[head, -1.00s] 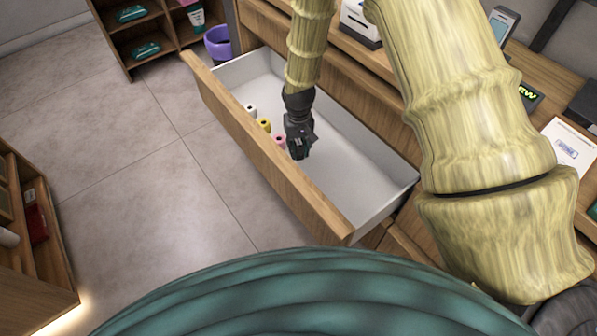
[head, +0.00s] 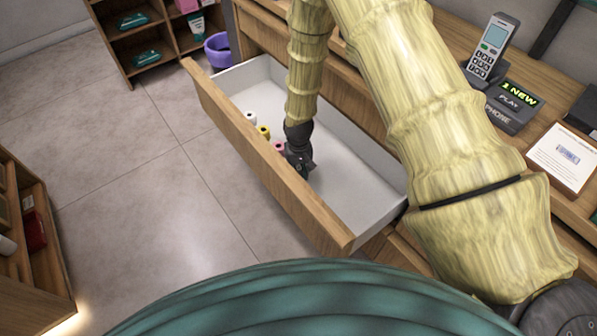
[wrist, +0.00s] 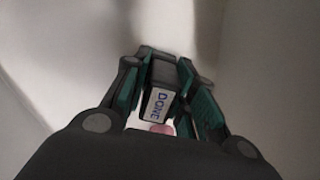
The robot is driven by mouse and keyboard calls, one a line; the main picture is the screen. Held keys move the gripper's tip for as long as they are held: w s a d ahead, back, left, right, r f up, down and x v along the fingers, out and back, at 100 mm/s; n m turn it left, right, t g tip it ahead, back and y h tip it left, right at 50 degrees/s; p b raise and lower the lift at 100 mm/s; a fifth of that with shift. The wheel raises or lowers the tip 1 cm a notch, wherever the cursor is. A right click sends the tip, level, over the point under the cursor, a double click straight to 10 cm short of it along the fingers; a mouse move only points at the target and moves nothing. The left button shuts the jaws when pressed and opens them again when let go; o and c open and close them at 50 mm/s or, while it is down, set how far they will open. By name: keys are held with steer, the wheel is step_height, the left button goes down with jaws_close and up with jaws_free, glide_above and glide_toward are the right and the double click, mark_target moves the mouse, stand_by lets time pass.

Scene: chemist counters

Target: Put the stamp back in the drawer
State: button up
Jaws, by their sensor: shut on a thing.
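The stamp (wrist: 158,100) is dark with a white label reading "DONE". In the wrist view it sits between the fingers of my gripper (wrist: 160,75), which are shut on it. In the head view my gripper (head: 300,165) is low inside the open drawer (head: 345,185), near the drawer's wooden front. The stamp is too small and hidden to make out in the head view. I cannot tell whether it touches the drawer floor.
White, yellow and pink rolls (head: 264,132) stand along the drawer's front side, the pink one close to my gripper. The drawer's right part is clear. A phone (head: 491,47) and a white card (head: 565,158) are on the counter.

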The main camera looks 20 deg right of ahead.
mark_target(298, 167)
steer(key=shift+f, duration=0.1)
steer(key=o, duration=0.8)
steer(key=shift+o, duration=0.2)
step_height(298, 167, up, 12)
steer(key=shift+r+p, duration=0.15)
steer(key=shift+p, duration=0.25)
